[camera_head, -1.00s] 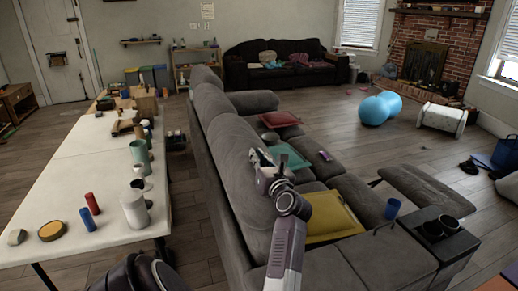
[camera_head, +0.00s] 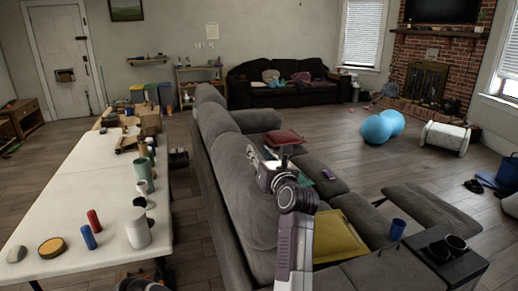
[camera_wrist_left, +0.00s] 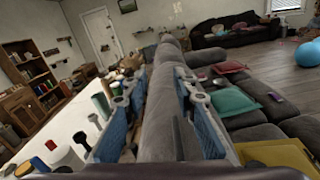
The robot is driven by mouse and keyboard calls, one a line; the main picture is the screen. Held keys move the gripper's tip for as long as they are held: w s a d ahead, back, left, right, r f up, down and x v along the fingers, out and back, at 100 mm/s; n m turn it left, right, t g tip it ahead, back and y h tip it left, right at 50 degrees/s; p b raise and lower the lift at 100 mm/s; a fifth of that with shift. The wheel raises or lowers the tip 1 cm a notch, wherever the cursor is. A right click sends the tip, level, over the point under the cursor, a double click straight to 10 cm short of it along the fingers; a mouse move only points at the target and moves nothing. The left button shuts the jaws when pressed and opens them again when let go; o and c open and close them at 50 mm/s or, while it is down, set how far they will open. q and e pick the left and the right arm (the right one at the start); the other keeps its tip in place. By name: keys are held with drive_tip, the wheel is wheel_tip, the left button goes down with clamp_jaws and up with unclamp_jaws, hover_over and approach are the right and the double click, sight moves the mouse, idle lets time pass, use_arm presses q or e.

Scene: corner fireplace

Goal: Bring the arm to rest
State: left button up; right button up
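My left gripper (camera_head: 264,163) is grey and white, and its arm rises from the bottom centre of the head view. It shows in front of the back of the grey sofa (camera_head: 228,150); its height above it is hard to tell. In the left wrist view, its two blue-padded fingers (camera_wrist_left: 160,125) stand well apart. Nothing is held between them; the sofa back shows in the gap. My right gripper is not in view.
A long white table (camera_head: 75,195) with cups, cans and boxes runs along the left. The sofa holds a yellow cushion (camera_head: 338,238), and a red cushion (camera_head: 283,138) lies farther back. Open floor lies beyond, around a blue ball (camera_head: 376,129).

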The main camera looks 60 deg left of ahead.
use_arm(q)
drive_tip(key=shift+r, duration=0.95)
